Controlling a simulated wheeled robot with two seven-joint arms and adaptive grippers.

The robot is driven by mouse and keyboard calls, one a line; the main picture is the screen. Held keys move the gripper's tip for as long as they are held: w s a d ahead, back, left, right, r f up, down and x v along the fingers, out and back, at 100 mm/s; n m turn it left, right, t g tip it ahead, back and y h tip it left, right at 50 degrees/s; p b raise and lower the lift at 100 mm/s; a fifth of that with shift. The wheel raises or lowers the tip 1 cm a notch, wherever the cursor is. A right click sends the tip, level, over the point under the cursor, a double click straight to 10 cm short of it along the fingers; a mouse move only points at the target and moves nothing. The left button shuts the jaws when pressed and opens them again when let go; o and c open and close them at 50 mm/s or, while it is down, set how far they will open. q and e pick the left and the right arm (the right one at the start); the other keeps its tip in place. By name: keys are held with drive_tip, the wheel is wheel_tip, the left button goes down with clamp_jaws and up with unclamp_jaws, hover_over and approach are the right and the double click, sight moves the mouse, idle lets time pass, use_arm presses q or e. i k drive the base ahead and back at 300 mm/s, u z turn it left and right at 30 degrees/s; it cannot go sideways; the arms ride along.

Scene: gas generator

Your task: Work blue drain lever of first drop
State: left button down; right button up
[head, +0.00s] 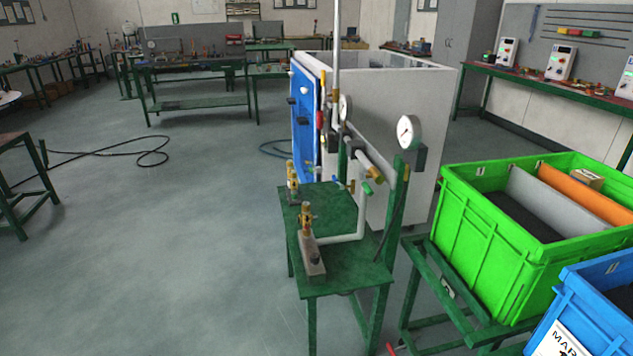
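A gas rig stands on a small green table (345,262) in the middle of the head view. A small blue lever (340,184) shows low on the pipework, left of a green handle (367,188). I cannot tell for sure that it is the drain lever of the first drop. A white pipe (349,239) runs down to a brass fitting (306,218) on a grey block (312,256). A second brass fitting (292,176) stands farther back. A round gauge (408,131) is at the upper right of the rig. Neither of my grippers is in view.
A white cabinet (395,110) with a blue panel (305,112) stands behind the rig. A green crate (480,258) and a blue crate (590,312) are close on the right. The floor to the left is mostly clear, with a black hose (110,153) farther back.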

sight(335, 180)
drive_tip(key=u, duration=0.65)
drive_tip(key=i, duration=0.6)
drive_tip(key=u, duration=0.65)
drive_tip(key=i, duration=0.7)
drive_tip(key=z, duration=0.25)
